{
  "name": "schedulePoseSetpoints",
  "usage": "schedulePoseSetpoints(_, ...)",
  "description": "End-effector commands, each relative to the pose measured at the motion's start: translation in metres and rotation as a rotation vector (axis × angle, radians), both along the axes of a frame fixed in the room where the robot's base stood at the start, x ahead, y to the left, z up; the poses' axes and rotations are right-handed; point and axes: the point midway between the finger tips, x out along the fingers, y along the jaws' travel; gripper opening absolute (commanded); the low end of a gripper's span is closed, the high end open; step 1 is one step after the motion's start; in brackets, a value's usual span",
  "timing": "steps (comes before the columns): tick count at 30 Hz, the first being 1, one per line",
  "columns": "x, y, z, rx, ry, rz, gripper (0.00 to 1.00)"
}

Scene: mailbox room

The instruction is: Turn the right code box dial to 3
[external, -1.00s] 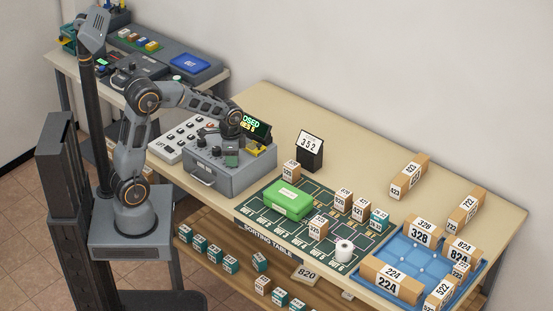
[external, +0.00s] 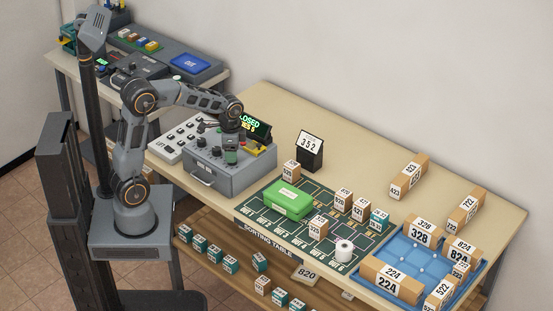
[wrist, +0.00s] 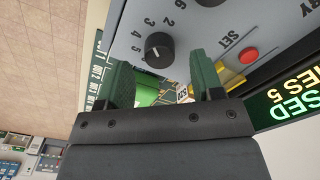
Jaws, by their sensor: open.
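The code box (external: 233,176) is a grey box on the table, with black dials on its top. The dial lies just beyond the fingertips in that view, not gripped. In the external view my gripper (external: 231,145) hangs above the right part of the box, hiding some of the dials.
A red SET button (wrist: 249,56) and another dial (wrist: 210,2) are close by. A display (external: 254,125) reading CLOSED stands behind the box.

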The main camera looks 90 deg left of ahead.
Motion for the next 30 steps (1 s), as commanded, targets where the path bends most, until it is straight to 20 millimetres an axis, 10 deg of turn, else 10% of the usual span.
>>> schedulePoseSetpoints(15, 0.000, 0.000, 0.096, 0.001, -0.002, 0.000, 0.61)
schedulePoseSetpoints(30, 0.000, 0.000, 0.112, 0.000, 0.000, 0.000, 0.61)
